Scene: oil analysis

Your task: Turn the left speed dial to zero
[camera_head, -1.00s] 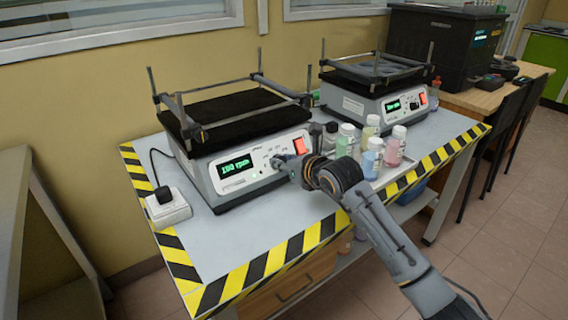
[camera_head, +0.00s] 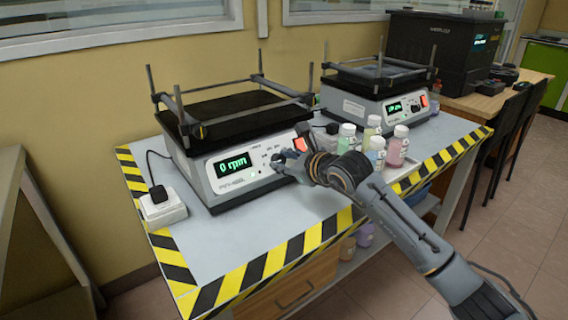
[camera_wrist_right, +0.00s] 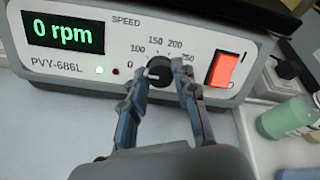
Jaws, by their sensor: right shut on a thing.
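The left shaker (camera_head: 240,170) stands on the table with its green display (camera_head: 232,164) reading 0 rpm. The same display (camera_wrist_right: 65,32) reads 0 rpm in the right wrist view. The black left speed dial (camera_wrist_right: 158,70) sits on the front panel below the printed speed scale, between the fingers of my right gripper (camera_wrist_right: 162,88). My right gripper (camera_head: 281,162) is shut on the dial at the panel and mostly hides it in the head view. The red switch (camera_wrist_right: 222,68) right of the dial is lit. My left gripper is not in view.
A second shaker (camera_head: 385,102) stands behind to the right. Several bottles with coloured liquid, such as a pink one (camera_head: 397,148), stand in a tray right of my right gripper. A white power socket (camera_head: 163,209) lies left of the left shaker.

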